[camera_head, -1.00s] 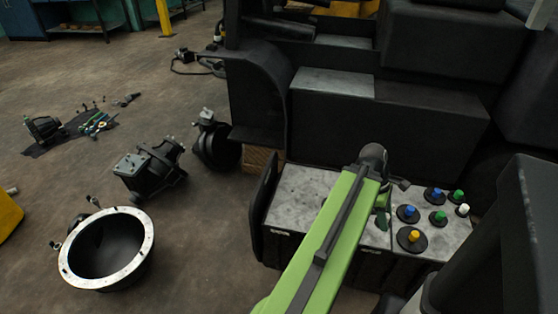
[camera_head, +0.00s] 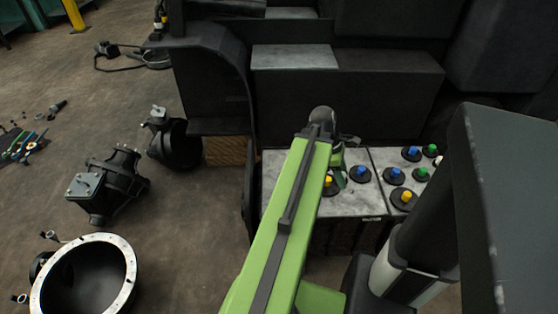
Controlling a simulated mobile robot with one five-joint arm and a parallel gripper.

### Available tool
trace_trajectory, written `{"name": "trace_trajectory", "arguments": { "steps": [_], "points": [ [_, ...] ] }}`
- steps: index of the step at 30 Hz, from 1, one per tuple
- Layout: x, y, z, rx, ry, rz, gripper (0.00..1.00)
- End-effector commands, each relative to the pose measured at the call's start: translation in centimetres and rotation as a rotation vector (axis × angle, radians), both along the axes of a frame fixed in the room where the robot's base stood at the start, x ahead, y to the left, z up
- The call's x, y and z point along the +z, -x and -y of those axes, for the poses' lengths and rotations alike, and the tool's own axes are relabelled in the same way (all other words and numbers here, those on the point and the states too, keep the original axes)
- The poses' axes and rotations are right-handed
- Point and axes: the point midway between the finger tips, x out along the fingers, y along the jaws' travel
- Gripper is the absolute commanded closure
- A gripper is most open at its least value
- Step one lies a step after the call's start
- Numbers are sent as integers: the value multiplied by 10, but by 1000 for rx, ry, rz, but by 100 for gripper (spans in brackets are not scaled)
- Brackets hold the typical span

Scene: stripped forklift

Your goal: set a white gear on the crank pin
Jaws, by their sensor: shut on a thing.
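My gripper (camera_head: 340,170) is at the far end of my green arm, low over the grey worktop (camera_head: 290,165). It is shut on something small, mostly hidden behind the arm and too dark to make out. A white-topped piece (camera_head: 439,161) stands at the worktop's right, partly behind a dark column of mine. It may be a white gear, but its shape is unclear. Around it stand black discs with coloured tops: a blue one (camera_head: 394,175), a green one (camera_head: 422,174) and a yellow one (camera_head: 403,197). I cannot pick out the crank pin.
The black forklift body (camera_head: 350,100) rises behind the worktop. A wooden block (camera_head: 224,151) lies at the worktop's left. A flanged bowl-shaped housing (camera_head: 122,262) and a black gearbox-like part (camera_head: 115,180) lie on the floor at left.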

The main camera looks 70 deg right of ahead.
Motion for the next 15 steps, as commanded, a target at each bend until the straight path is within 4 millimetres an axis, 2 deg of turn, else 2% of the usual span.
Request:
{"name": "trace_trajectory", "arguments": {
  "steps": [5,6,9,12,15],
  "points": [
    [-17,-75,26,129,1,0,92],
    [-20,-97,31,165,0,0,92],
    [-28,-150,38,250,1,0,92],
    [-34,-194,40,321,1,0,92],
    [-37,-222,38,364,1,0,92]
  ]
}}
